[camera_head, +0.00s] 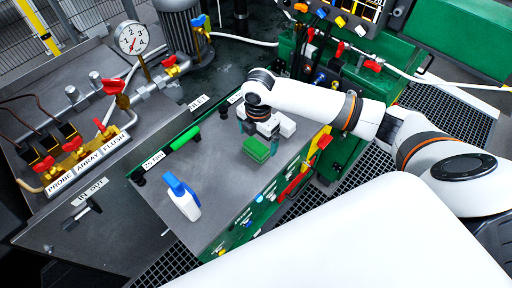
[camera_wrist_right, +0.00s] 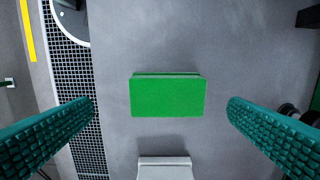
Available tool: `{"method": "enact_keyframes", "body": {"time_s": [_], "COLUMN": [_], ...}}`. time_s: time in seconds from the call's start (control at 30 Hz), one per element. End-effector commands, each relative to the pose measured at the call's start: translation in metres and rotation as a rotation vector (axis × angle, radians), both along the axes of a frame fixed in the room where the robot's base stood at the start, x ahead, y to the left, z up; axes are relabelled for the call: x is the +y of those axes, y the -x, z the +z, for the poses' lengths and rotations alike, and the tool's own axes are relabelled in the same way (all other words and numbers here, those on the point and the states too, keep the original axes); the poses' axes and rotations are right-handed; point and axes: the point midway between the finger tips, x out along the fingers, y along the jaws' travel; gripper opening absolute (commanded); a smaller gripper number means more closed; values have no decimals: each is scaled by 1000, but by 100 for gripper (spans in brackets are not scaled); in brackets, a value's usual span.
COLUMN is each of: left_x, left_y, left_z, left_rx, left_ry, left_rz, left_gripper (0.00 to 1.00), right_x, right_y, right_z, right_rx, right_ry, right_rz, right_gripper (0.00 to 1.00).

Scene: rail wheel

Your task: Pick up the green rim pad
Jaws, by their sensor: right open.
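The green rim pad (camera_head: 256,149) is a flat rectangular block lying on the grey worktop (camera_head: 215,170). My right gripper (camera_head: 247,127) is above and just behind the pad in the head view, pointing down, open and empty. In the right wrist view the pad (camera_wrist_right: 167,97) lies below and between the two teal ribbed fingers (camera_wrist_right: 161,106), with clear space on both sides and no contact. My left gripper is in neither view.
White blocks (camera_head: 287,125) lie close behind the pad; a pale block (camera_wrist_right: 165,168) shows below it in the wrist view. A green-handled tool (camera_head: 185,138) lies along the left edge. Worktop left of the pad is bare.

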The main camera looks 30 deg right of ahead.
Motion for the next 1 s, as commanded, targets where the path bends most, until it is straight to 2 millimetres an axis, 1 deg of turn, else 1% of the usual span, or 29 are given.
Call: {"method": "enact_keyframes", "body": {"time_s": [0.17,0.3,0.4,0.5,0.7,0.77,1.0], "left_x": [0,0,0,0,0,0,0], "left_y": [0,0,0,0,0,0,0], "left_z": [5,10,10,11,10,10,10], "left_rx": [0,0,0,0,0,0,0], "left_ry": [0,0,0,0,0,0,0], "left_rz": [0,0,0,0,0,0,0], "left_gripper": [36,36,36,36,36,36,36], "right_x": [1,3,3,2,2,2,2], "right_y": [-2,-6,-6,-6,-7,-7,-7], "right_z": [-14,-36,-49,-54,-55,-55,-55], "right_rx": [2,3,1,-1,-2,-2,-2], "right_ry": [0,1,0,1,0,0,0], "right_rz": [-1,-2,0,0,0,0,0], "right_gripper": [98,98,98,98,98,90,51]}}
